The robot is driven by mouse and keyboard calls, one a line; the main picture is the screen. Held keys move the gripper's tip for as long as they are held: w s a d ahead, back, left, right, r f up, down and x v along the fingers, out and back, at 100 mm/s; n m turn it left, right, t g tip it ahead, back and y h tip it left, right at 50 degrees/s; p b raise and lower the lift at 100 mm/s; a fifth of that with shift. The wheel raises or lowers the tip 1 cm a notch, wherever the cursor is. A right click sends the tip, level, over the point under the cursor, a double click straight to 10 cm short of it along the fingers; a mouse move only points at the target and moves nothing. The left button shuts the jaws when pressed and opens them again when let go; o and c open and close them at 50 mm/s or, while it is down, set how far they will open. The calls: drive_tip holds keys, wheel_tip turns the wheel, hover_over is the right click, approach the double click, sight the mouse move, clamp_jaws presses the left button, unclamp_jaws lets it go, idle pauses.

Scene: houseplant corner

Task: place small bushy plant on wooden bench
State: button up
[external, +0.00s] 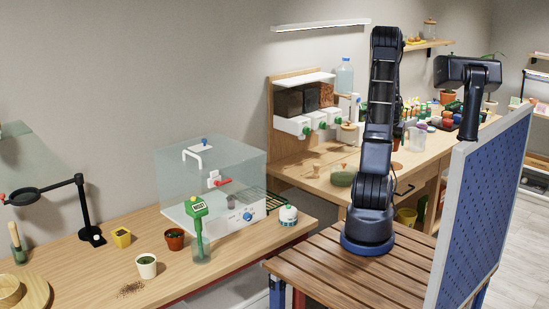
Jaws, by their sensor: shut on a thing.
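My arm stands on a slatted wooden top (345,265) and reaches up. Its far part bends over to the right and goes down behind a blue perforated panel. My gripper and anything in it are hidden there. I cannot make out a small bushy plant for certain. I cannot tell which wooden surface is the wooden bench.
The blue panel (485,205) stands close on the right. A clear glass-walled box (230,165) and a green-topped meter (197,208) are on the left worktop. The back worktop (410,166) carries dispensers, a clear jug (416,138) and several small items. The slatted top's front is bare.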

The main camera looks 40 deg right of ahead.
drive_tip(key=shift+f, duration=3.2)
drive_tip(key=shift+f, duration=0.4)
drive_tip(key=o, duration=1.2)
drive_tip(key=shift+o, duration=0.2)
drive_tip(key=shift+r, duration=0.1)
drive_tip(key=v, duration=1)
drive_tip(key=shift+a+r, duration=0.15)
drive_tip(key=shift+r, duration=0.15)
